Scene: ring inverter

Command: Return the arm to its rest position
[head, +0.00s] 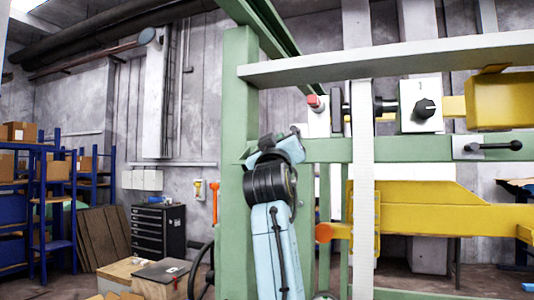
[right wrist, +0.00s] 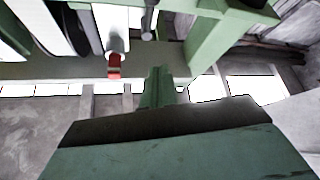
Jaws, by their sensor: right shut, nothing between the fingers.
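My right gripper (head: 284,142) is at the top of my light blue right arm, in front of the green upright post of the machine. It is shut and holds nothing that I can see; its fingertips are small and partly hidden by the wrist. The black wrist joint and the blue forearm stand below it, nearly upright. A red button (head: 315,101) on a white housing is just up and right of the gripper; the red tip also shows in the right wrist view (right wrist: 114,66). My left gripper is not in view.
The green machine frame (head: 238,120) is close around my arm. A white box with a black knob (head: 427,108) and yellow parts (head: 420,207) are to the right. A dark drawer cabinet (head: 158,232), cartons and blue shelves (head: 45,190) stand farther left.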

